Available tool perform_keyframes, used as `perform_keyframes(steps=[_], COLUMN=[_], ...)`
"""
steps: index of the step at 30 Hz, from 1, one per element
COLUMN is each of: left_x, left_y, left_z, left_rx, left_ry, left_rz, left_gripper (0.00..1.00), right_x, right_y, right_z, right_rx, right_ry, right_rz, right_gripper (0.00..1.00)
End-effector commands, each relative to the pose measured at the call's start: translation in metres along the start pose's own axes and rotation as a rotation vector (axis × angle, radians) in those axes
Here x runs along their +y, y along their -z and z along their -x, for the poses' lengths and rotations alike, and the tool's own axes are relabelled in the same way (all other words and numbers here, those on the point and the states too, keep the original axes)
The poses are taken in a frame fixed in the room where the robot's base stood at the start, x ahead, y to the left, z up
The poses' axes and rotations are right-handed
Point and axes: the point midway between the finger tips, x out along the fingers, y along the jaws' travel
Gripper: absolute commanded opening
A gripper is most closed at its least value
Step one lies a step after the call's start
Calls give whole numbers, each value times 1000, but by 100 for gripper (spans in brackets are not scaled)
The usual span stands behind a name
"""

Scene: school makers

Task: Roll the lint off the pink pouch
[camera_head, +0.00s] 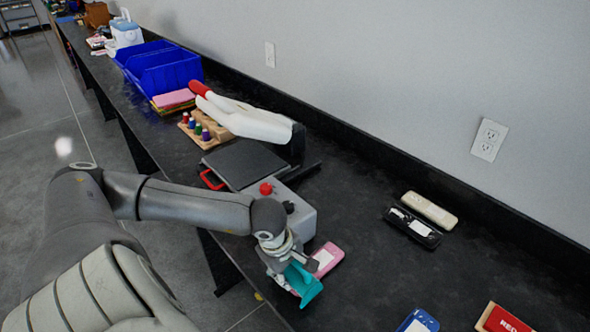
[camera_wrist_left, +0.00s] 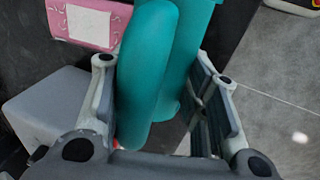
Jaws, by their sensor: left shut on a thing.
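The pink pouch (camera_head: 332,252) lies on the dark counter near its front edge and has a white label. In the left wrist view the pouch (camera_wrist_left: 54,20) shows at the upper left, with pale specks around its label. My left gripper (camera_head: 285,268) is shut on a teal lint roller (camera_head: 309,289), just beside the pouch on its near side. In the left wrist view the teal roller (camera_wrist_left: 148,70) stands between the two fingers and covers part of the pouch's side. Whether the roller touches the pouch I cannot tell. My right gripper does not show.
A grey machine with a red knob (camera_head: 266,188) stands close behind my left gripper. An open case (camera_head: 413,229) lies toward the wall. A blue item (camera_head: 418,322) and a red box (camera_head: 503,320) lie at the front right. The counter between them is clear.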

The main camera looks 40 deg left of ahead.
Motion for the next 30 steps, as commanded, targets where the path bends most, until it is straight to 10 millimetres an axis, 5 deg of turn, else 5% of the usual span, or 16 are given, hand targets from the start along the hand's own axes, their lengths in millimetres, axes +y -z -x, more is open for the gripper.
perform_keyframes(steps=[13, 30], left_x=[-2, 30], left_y=[0, 0], left_z=[0, -9], left_rx=[-1, 0], left_ry=[-1, -2], left_rz=[1, 1], left_gripper=[0, 0], right_x=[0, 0], right_y=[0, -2], right_z=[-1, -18], right_rx=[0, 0], right_ry=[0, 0], right_rz=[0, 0], right_gripper=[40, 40])
